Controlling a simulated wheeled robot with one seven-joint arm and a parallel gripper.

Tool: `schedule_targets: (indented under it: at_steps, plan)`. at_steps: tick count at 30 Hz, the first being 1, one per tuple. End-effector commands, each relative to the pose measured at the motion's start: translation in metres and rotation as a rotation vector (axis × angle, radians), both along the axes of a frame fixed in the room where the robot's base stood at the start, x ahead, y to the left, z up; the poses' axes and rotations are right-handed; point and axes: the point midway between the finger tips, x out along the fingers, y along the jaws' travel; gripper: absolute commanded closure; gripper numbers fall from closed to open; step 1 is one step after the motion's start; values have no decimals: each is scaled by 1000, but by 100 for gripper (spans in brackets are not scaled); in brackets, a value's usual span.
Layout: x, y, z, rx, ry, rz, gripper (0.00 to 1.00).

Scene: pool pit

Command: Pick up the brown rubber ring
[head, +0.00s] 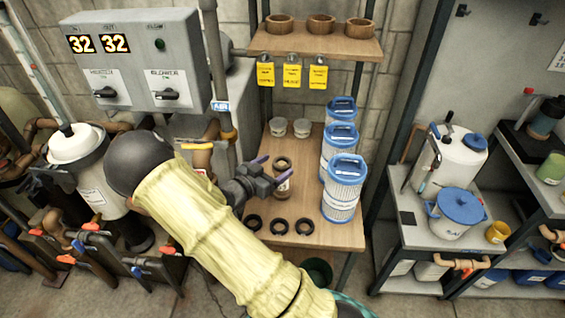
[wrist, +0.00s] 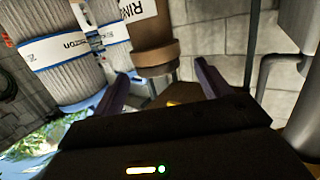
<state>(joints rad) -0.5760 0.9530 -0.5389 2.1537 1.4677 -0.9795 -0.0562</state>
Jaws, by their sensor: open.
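A brown ring (head: 283,162) shows at the top of a small brown labelled container (head: 284,187) on the middle wooden shelf. In the wrist view, a brown cylinder (wrist: 151,32) has a white label and a wider brown band (wrist: 153,56) at its near end. I cannot tell whether that band is a separate ring. My gripper (head: 273,168) is open, with its purple fingers just left of and beside the container. In the wrist view, the gripper (wrist: 160,75) has its fingers apart, with the band beyond the gap. Nothing is visibly held. Three dark rings (head: 279,225) lie along the shelf front.
Blue-topped filter cartridges (head: 344,190) stand close on the right. Two small pale cups (head: 290,127) stand behind. Yellow tags (head: 291,75) hang above, under a shelf with brown wooden bowls (head: 320,24). A vertical pipe (head: 217,60) rises left of the shelf.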

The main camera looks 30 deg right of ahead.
Motion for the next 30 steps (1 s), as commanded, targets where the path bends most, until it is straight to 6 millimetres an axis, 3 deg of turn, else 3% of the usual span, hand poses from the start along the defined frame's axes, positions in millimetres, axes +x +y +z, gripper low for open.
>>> schedule_targets:
  at_steps: [7, 24, 30]
  plan:
    - [10, -33, -3, -1, 0, -2, 24]
    - [12, -36, -4, 0, -1, -2, 24]
    - [12, -36, -4, 0, -1, -2, 61]
